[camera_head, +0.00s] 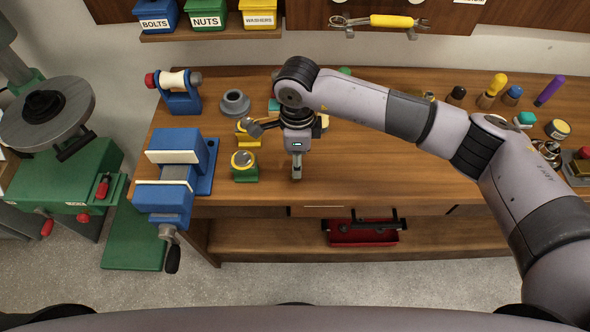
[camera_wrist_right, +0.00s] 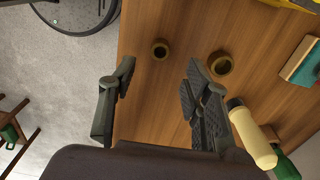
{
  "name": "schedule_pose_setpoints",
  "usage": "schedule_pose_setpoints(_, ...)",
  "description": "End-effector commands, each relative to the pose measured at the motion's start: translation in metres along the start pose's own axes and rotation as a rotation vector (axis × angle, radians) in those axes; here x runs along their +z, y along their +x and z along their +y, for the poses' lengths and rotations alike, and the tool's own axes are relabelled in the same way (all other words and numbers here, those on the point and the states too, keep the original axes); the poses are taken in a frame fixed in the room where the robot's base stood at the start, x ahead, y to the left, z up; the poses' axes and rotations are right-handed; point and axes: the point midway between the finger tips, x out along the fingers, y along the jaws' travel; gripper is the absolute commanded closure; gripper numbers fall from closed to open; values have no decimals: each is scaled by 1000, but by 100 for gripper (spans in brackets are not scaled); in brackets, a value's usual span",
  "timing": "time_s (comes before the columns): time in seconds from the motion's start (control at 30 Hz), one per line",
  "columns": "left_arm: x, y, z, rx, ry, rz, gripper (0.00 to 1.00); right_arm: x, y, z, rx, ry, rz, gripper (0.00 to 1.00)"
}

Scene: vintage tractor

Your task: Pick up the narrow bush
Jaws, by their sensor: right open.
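My right gripper (camera_head: 297,172) is over the wooden workbench, pointing down, with nothing visible between its fingers. In the right wrist view its two fingers (camera_wrist_right: 159,68) are spread apart. Two small brownish ring-shaped bushes stand on the bench in that view. The smaller one, which looks like the narrow bush (camera_wrist_right: 160,55), lies just beyond the gap between the fingertips. The larger bush (camera_wrist_right: 221,71) is to its right, past the right finger. I cannot make out either bush in the head view. My left gripper is not in view.
In the wrist view a cream-handled tool (camera_wrist_right: 252,135) lies right of the fingers. On the workbench (camera_head: 400,185), a blue vise (camera_head: 165,190), a grey ring (camera_head: 235,103) and a green block with a yellow top (camera_head: 245,168) stand left of my gripper. The front right is clear.

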Motion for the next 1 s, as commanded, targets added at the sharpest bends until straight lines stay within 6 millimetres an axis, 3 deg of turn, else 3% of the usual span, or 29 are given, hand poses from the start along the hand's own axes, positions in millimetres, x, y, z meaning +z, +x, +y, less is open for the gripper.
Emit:
schedule_pose_setpoints(0.2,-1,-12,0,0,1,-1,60,1,12,1,4,-1,1,55)
schedule_pose_setpoints(0.37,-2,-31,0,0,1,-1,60,4,35,3,5,0,1,55)
schedule_pose_setpoints(0.53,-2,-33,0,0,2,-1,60,4,55,2,2,0,-1,55)
schedule_pose_setpoints(0.77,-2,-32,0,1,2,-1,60,4,58,1,0,-1,0,55)
schedule_pose_setpoints(1.0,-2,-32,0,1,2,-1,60,4,58,1,0,0,-1,70)
